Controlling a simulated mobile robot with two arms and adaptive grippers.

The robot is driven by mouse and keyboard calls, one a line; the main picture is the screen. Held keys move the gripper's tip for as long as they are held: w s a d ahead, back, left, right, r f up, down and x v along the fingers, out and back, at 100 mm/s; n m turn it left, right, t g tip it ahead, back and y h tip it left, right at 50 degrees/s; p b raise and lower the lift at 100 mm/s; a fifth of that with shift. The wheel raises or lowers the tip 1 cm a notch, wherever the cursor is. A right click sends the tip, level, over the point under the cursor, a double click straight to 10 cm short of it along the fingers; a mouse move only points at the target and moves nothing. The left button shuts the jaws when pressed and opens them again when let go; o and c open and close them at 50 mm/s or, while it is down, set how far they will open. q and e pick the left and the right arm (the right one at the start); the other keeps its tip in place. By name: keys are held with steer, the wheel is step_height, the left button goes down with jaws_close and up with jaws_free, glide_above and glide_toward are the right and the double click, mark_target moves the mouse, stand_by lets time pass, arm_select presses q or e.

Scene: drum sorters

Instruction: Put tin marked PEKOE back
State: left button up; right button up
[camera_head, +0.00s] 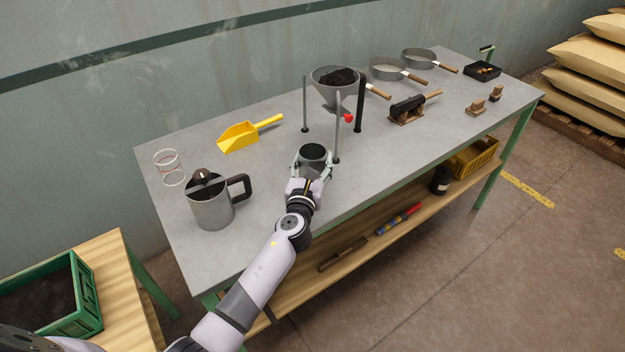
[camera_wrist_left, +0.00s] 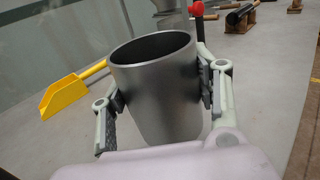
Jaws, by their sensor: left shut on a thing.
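A plain grey metal cup-shaped tin (camera_head: 313,153) is at the front middle of the grey table, just in front of the funnel stand. My left gripper (camera_head: 312,168) is shut on it, one finger on each side. In the left wrist view the tin (camera_wrist_left: 160,95) is open-topped and tilted in the picture, with a dark inside. No PEKOE mark is readable on it or elsewhere. I cannot tell whether its base touches the table. My right gripper is not in view.
A funnel (camera_head: 336,88) with dark grains stands behind the tin, its red knob (camera_head: 348,118) close by. A steel jug (camera_head: 212,207), a glass (camera_head: 168,167) and a yellow scoop (camera_head: 240,136) are left. A dark jar (camera_head: 440,181) sits on the lower shelf (camera_head: 340,262).

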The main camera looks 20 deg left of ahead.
arm_select(q)
step_height(320, 180, down, 4)
steer(key=shift+f+b, duration=0.1)
steer(key=shift+b, duration=1.05)
steer(key=o, duration=1.2)
steer(key=shift+s, duration=0.25)
steer(key=s, duration=0.3)
steer(key=s+d, duration=0.1)
steer(key=s, duration=0.7)
steer(key=shift+s+d+p, duration=0.25)
steer(key=shift+p, duration=0.05)
